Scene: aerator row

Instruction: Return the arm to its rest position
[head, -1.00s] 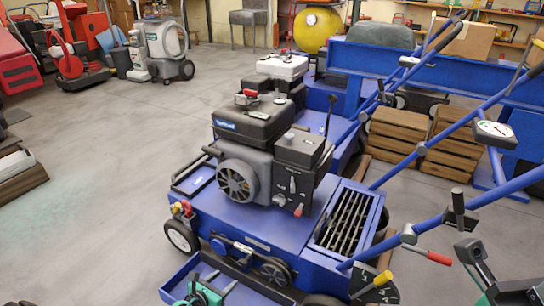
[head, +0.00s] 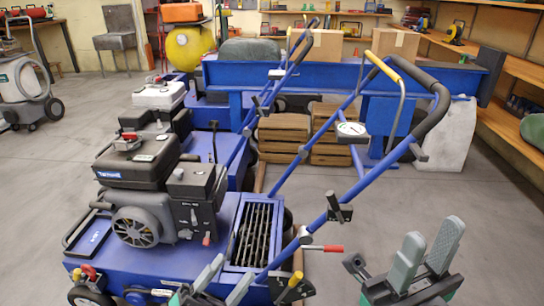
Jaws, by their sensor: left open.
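My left gripper (head: 226,275) shows at the bottom edge of the head view, with two grey fingers pointing up and apart. It is open with nothing between the fingers, and it overlaps the front of the nearest blue aerator (head: 95,245). My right gripper (head: 432,233) stands at the lower right, its two grey fingers apart and empty. It appears over bare floor, to the right of the aerator's handle base. Most of both arms is out of view.
The aerator's blue handle (head: 345,195) rises to the right, with a dial (head: 351,130) and a red-tipped lever (head: 325,248). Wooden crates (head: 283,133) and a blue beam (head: 300,75) stand behind. A shelf (head: 500,65) lines the right wall.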

